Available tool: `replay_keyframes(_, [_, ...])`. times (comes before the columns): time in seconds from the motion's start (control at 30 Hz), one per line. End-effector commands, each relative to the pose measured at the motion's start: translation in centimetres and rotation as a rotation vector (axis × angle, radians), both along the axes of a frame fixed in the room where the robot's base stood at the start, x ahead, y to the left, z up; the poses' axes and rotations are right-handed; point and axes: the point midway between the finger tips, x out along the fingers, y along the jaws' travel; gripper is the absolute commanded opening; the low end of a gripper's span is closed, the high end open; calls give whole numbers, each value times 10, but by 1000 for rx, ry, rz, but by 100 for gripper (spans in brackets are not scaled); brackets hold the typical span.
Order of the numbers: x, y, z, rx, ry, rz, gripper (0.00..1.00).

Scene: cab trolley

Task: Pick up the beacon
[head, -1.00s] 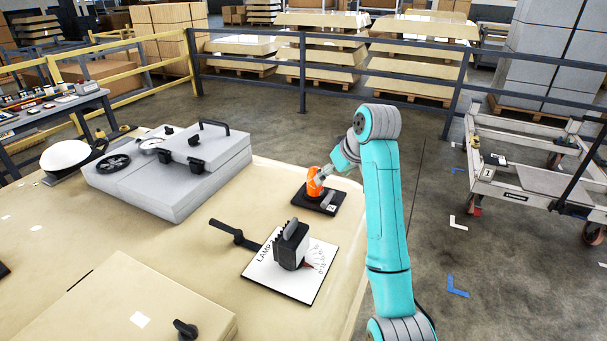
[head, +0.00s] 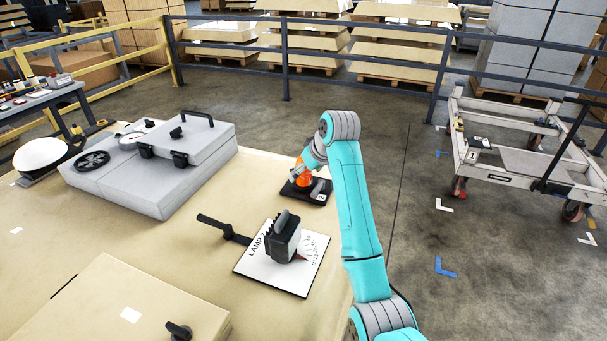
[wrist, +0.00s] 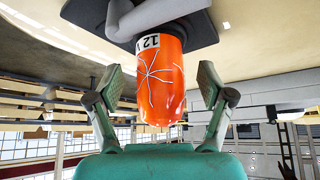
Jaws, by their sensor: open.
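The beacon is an orange dome (head: 303,179) on a black base plate (head: 318,198), at the far right part of the tan surface. In the wrist view the beacon (wrist: 160,90) appears upside down, with a white "12 V" label and pale crack-like lines, hanging from its dark base (wrist: 80,13). My gripper (wrist: 160,88) is open, with one finger on each side of the orange dome. Gaps show between both finger pads and the dome, so neither seems to touch it. In the head view my wrist partly covers the beacon.
A lamp panel (head: 257,266) with a black lever and dial stands in front of the beacon. A grey case (head: 190,180) lies to the left and a tan box (head: 85,300) at the front. A trolley (head: 500,178) stands right on open floor, with railings (head: 370,83) behind.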

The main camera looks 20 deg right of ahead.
Motion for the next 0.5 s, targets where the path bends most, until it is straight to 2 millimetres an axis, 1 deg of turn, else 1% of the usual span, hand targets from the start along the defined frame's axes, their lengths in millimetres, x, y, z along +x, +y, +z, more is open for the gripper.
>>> replay_keyframes(0.03, [3, 2, -7, 0, 3, 1, 80])
replay_keyframes(0.2, [10, 4, -18, 0, 1, 0, 80])
replay_keyframes(0.43, [11, 4, -19, 0, 0, 0, 80])
replay_keyframes(0.47, [11, 4, -19, 0, 0, 0, 77])
replay_keyframes(0.5, [11, 4, -19, 0, 0, 0, 67])
